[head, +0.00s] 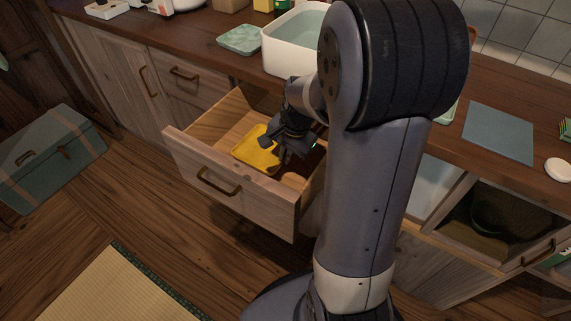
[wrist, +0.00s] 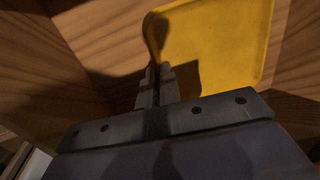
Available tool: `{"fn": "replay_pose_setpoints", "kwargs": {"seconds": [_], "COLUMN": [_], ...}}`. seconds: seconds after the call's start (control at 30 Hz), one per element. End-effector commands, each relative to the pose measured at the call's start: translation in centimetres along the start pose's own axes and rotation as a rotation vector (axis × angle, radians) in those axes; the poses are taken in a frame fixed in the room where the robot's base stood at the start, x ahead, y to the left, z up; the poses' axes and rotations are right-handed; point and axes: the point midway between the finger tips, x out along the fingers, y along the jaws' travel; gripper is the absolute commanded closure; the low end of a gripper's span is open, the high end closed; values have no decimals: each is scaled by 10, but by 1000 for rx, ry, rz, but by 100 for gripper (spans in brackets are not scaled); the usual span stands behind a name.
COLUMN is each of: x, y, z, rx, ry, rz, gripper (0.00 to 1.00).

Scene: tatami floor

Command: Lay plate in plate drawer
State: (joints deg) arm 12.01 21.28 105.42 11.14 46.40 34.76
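The yellow plate (head: 254,151) is a flat rectangle with rounded corners, inside the open wooden drawer (head: 232,189). It looks flat or nearly flat over the drawer floor; I cannot tell whether it rests fully on it. My gripper (head: 274,154) reaches down into the drawer at the plate's right side and hides part of it. In the wrist view, the fingers (wrist: 157,85) are close together at the rim of the plate (wrist: 225,45) and look shut on it. Their shadow falls across the plate and the drawer floor.
The counter above holds a white basin (head: 288,50) and a green tile-like dish (head: 239,39). A blue-grey mat (head: 499,131) lies at the right. A teal chest (head: 48,157) stands on the floor at the left. The drawer's front and side walls surround my gripper closely.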

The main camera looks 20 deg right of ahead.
Motion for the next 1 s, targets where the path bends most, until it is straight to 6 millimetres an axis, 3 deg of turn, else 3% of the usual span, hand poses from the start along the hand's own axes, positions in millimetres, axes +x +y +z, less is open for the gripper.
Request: {"fn": "replay_pose_setpoints", "kwargs": {"seconds": [0.27, 0.63, 0.9, 1.0], "x": [35, 39, 39, 38], "y": [7, 7, 8, 8], "z": [0, 0, 0, 0], "rx": [0, -1, -1, -1], "ry": [-1, 0, -1, 0], "rz": [0, -1, 0, 0], "gripper": [100, 100, 76, 74]}}
